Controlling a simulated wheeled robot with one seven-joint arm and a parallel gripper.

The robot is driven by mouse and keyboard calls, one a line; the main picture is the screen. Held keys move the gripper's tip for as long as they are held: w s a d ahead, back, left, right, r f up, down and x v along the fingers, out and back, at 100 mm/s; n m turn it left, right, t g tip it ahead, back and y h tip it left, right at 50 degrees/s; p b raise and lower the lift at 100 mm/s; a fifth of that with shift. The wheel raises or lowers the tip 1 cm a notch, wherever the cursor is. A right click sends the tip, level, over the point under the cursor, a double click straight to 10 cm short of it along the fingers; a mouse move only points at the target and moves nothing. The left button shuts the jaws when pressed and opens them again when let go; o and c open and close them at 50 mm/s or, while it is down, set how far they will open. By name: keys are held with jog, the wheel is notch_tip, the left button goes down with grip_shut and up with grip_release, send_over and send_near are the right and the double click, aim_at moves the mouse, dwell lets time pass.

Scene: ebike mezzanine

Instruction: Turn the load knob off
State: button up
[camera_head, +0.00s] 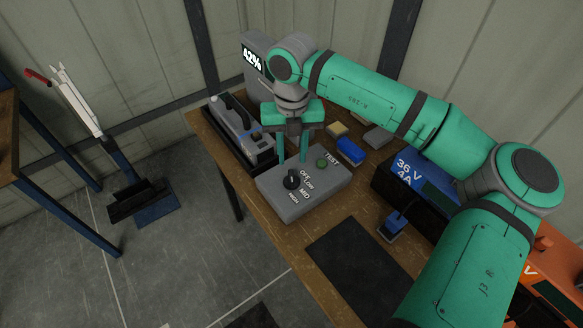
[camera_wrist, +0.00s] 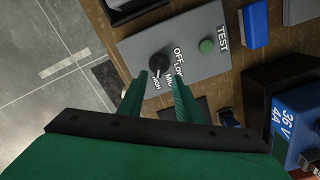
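The load knob (camera_head: 292,181) is a black round dial on a grey load box (camera_head: 318,198) on the wooden bench. It also shows in the wrist view (camera_wrist: 158,65). White labels OFF, LOW, MED and HIGH curve around its right and lower side in the head view. Its pointer is too small to read surely. A green TEST button (camera_head: 321,163) sits on the same box. My gripper (camera_head: 291,160) is open and empty, its two green fingers pointing down near the knob. In the wrist view (camera_wrist: 158,82) the knob appears between and just beyond the fingertips; contact is not visible.
A battery in a black tray (camera_head: 232,143) lies left of the load box. A blue 36 V 4A charger (camera_head: 412,172) stands right, with a blue plug (camera_head: 393,228) nearby. Small blue (camera_head: 350,150) and yellow (camera_head: 337,130) blocks lie behind. A dark mat (camera_head: 350,255) lies in front.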

aim_at(292, 175)
notch_tip(292, 175, down, 8)
jog(key=shift+s+a+r, duration=0.1)
dwell(0.4)
grip_shut()
